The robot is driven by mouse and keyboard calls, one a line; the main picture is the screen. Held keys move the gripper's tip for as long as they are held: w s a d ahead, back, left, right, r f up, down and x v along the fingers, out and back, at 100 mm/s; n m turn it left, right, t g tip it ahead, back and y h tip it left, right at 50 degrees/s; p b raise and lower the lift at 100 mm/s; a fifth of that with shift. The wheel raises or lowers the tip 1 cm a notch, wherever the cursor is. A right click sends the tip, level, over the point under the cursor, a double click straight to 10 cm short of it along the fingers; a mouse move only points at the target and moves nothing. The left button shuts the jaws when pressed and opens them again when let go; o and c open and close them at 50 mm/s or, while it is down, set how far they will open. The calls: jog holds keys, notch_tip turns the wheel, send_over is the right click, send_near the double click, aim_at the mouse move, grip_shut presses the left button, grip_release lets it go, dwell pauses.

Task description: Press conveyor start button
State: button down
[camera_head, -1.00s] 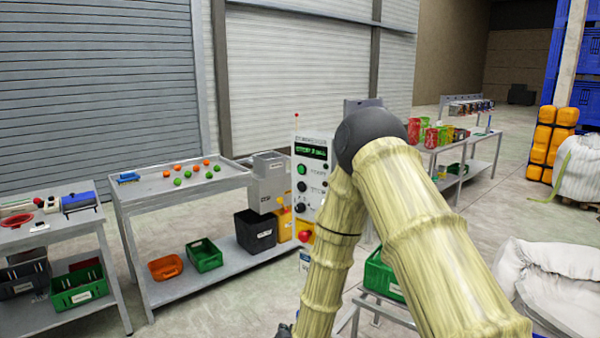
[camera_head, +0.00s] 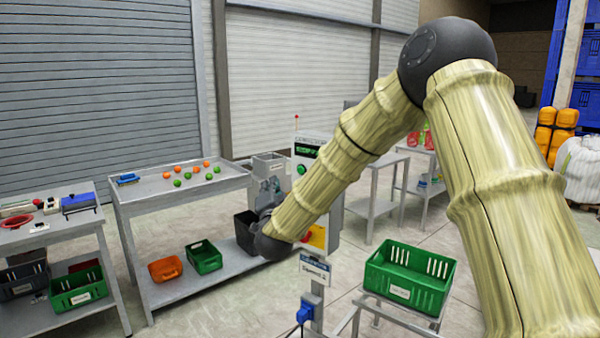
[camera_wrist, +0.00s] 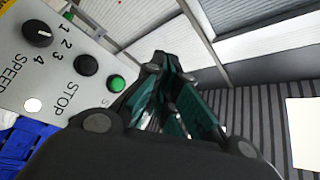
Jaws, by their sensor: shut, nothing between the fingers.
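The control panel (camera_head: 333,220) stands behind my forearm in the head view, which hides much of its face. Its green button (camera_head: 301,169) shows just left of my forearm. In the wrist view the panel face (camera_wrist: 55,72) appears upside down at the left. It has a green button (camera_wrist: 116,83) with a partly hidden label starting with S, a black button (camera_wrist: 86,65) by the word STOP, and a SPEED knob (camera_wrist: 37,33). My gripper (camera_wrist: 178,95) is shut and empty, to the right of the green button and apart from it. In the head view my gripper (camera_head: 267,190) points up, left of the panel.
A sorting table (camera_head: 140,195) with orange and green balls stands at the left. A green crate (camera_head: 408,280) sits on a stand at the front right. A signpost with a blue box (camera_head: 305,312) stands in front of the panel.

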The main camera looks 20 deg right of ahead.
aim_at(301, 170)
jog(key=shift+d+r, duration=0.1)
jog(key=shift+r, duration=0.05)
jog(key=w+d+p, duration=0.1)
jog(key=w+d, duration=0.4)
jog(key=d, duration=0.2)
jog(key=shift+d+p, duration=0.15)
jog(key=shift+p, duration=0.15)
dwell(0.4)
